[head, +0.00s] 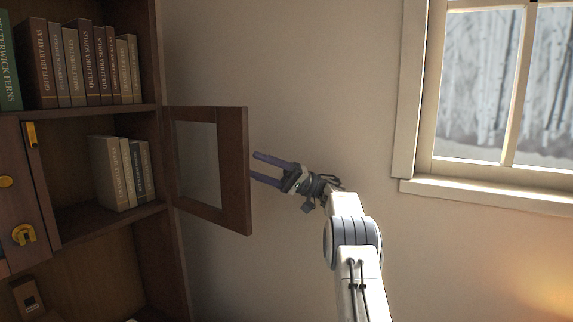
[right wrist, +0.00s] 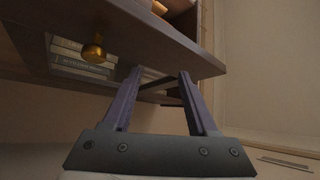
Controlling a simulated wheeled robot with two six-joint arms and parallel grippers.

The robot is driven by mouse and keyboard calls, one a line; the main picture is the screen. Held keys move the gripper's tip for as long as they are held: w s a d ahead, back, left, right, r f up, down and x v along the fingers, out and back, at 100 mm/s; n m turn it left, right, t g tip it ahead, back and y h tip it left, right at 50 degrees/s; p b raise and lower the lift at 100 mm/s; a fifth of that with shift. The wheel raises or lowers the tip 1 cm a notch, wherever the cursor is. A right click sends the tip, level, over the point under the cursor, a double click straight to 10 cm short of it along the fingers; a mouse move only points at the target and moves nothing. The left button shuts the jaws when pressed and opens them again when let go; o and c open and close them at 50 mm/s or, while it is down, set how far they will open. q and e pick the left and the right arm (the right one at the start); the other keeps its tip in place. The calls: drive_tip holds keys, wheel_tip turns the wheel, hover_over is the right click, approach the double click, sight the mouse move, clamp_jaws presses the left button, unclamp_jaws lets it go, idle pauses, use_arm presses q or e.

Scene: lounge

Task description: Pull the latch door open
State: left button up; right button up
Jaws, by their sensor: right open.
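A wooden door with a glass pane (head: 235,170) stands swung out from the right side of the bookcase in the head view. A second wooden panel (head: 10,150) at the left edge carries a yellow knob (head: 6,182) and a yellow latch (head: 24,235); it is cut off by the frame. My right gripper (head: 260,168) is open and empty, its fingertips just right of the glass door's free edge. The right wrist view shows my open fingers (right wrist: 155,85) below a wooden panel with a brass knob (right wrist: 94,52); I cannot tell which panel. My left gripper is out of view.
The bookcase (head: 110,110) fills the left, with books on its upper shelf (head: 90,65) and middle shelf (head: 120,170). A window (head: 405,90) with a sill is at the right. The wall between is bare.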

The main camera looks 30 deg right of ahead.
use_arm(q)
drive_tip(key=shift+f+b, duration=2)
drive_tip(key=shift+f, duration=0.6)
use_arm(e)
drive_tip(key=s+d+r, duration=0.4)
drive_tip(key=s+d, duration=0.1)
drive_tip(key=s, duration=0.1)
drive_tip(key=shift+r, duration=0.25)
